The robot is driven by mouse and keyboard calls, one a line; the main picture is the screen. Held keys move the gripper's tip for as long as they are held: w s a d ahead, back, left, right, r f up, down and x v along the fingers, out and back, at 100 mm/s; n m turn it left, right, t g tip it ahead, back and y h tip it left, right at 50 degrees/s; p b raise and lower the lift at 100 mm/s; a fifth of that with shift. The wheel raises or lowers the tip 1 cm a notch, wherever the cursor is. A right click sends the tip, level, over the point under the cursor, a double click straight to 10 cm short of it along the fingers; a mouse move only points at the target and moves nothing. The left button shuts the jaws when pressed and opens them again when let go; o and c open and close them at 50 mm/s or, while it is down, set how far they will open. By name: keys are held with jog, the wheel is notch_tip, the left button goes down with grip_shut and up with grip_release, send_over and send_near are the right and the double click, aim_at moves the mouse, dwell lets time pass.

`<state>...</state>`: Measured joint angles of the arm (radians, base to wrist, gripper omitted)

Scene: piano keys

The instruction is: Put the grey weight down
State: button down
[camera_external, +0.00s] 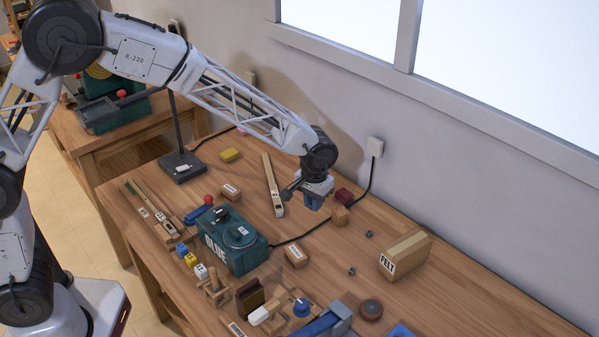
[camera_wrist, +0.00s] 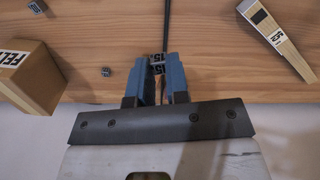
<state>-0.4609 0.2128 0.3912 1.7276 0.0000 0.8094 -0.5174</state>
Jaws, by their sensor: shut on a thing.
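My gripper (camera_external: 314,203) is over the back part of the bench, fingers pointing down.
A box marked FELT (camera_external: 405,254) stands to the right. A long wooden key (camera_external: 272,185) lies just left of my gripper.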

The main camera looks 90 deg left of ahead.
jog(key=w+d+r+m, duration=0.1)
jog(key=w+d+r, duration=0.1)
jog(key=w+d, duration=0.2)
jog(key=w+d+r+m, duration=0.1)
jog(key=w+d, duration=0.4)
jog(key=d, duration=0.5)
jog(key=shift+w+r, duration=0.25)
jog(key=shift+r, duration=0.4)
jog(key=shift+w, duration=0.1)
send_over(406, 239)
jog(key=shift+f, duration=0.75)
jog(key=shift+f, duration=0.1)
jog(key=shift+f, duration=1.65)
jog(key=shift+f, duration=0.15)
jog(key=c, duration=1.1)
grip_release()
